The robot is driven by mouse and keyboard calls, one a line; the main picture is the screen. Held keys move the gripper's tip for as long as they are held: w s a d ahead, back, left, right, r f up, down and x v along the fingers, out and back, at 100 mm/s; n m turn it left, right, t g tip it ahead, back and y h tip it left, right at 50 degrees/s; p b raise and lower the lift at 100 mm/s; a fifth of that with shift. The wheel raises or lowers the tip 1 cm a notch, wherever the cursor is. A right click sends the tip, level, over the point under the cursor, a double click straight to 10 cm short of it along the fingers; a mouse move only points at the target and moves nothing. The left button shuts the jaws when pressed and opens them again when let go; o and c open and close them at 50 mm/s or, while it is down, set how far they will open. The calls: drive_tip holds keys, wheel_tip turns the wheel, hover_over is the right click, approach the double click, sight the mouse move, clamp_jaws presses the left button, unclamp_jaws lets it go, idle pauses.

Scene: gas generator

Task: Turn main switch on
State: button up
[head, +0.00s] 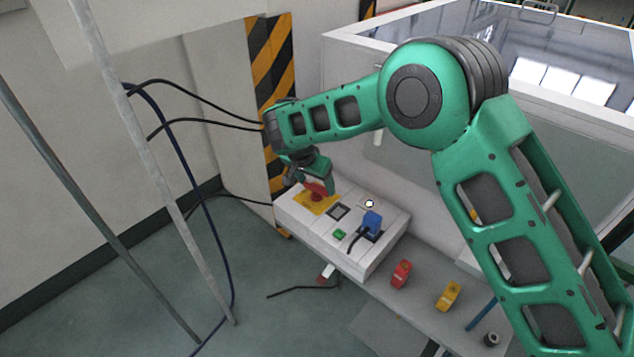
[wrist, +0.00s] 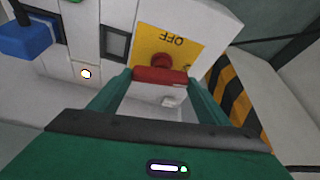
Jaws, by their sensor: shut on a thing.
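The main switch is a red handle (wrist: 160,76) on a yellow plate (wrist: 170,45) marked OFF, at the end of a white control box. In the head view the red switch (head: 317,193) shows on its yellow plate (head: 312,206), partly hidden by my gripper (head: 314,187). In the wrist view my gripper (wrist: 160,82) has its two green fingers on either side of the red handle, shut on its ends. The handle lies crosswise in the picture, between the fingertips.
The white control box (head: 372,262) also carries a blue plug (head: 371,222), a green button (head: 339,234) and a dark square panel (head: 339,212). Red (head: 401,273) and yellow (head: 448,295) items sit on the ledge in front. A striped post (head: 270,65) stands close behind my gripper.

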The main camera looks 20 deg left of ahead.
drive_tip(key=shift+w+r+m+h, duration=0.25)
drive_tip(key=shift+w+m+h, duration=0.15)
drive_tip(key=shift+m, duration=0.7)
drive_tip(key=shift+a, duration=0.1)
drive_tip(key=o, duration=1.3)
drive_tip(key=shift+o, duration=1.1)
drive_tip(key=shift+s+f, duration=0.15)
drive_tip(key=v, duration=1)
drive_tip(key=shift+r, duration=0.4)
drive_tip(key=shift+a, duration=0.1)
